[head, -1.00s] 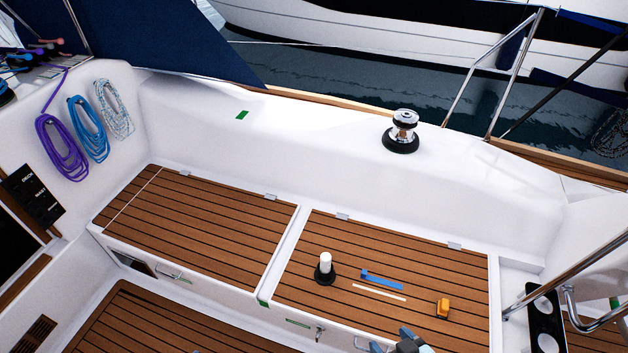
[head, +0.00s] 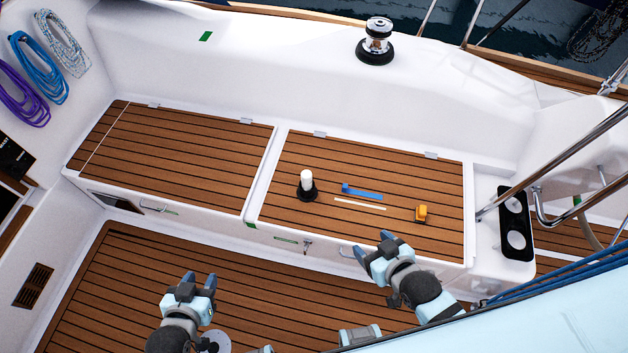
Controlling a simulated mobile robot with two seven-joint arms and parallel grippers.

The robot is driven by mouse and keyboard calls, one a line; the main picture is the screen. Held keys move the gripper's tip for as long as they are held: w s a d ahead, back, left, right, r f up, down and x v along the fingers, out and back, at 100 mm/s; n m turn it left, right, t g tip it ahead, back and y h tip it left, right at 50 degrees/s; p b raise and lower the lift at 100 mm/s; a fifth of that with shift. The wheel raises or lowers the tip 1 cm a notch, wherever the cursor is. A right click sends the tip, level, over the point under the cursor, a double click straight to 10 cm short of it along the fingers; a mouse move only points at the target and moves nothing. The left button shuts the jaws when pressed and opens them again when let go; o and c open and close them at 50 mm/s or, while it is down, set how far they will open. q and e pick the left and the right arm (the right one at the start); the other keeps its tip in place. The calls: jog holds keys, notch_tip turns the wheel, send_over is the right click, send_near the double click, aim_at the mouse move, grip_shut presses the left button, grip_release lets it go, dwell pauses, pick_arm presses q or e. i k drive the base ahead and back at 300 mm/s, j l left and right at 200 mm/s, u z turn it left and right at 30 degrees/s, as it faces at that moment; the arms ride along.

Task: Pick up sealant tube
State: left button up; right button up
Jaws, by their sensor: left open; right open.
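A white cylinder with a black base (head: 306,184) stands upright on the right-hand teak seat; it may be the sealant tube, but no label is legible. Beside it lie a flat blue tool (head: 361,191) and a thin white strip (head: 359,204). My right gripper (head: 373,245) is open and empty near the front edge of this seat, below and right of the cylinder. My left gripper (head: 199,281) is open and empty over the cockpit floor, lower left of the cylinder and well apart from it.
A small orange object (head: 421,214) sits near the seat's right end. A winch (head: 376,42) stands on the white coaming behind. A black cup holder (head: 515,222) and steel rails (head: 570,160) are at the right. The left seat (head: 175,140) is clear.

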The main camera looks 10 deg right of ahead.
aim_at(306, 175)
jog(key=i+l+u, duration=0.2)
jog(key=u, duration=0.15)
jog(key=i+l+u, duration=0.1)
jog(key=l+u, duration=0.3)
jog(key=j, duration=0.1)
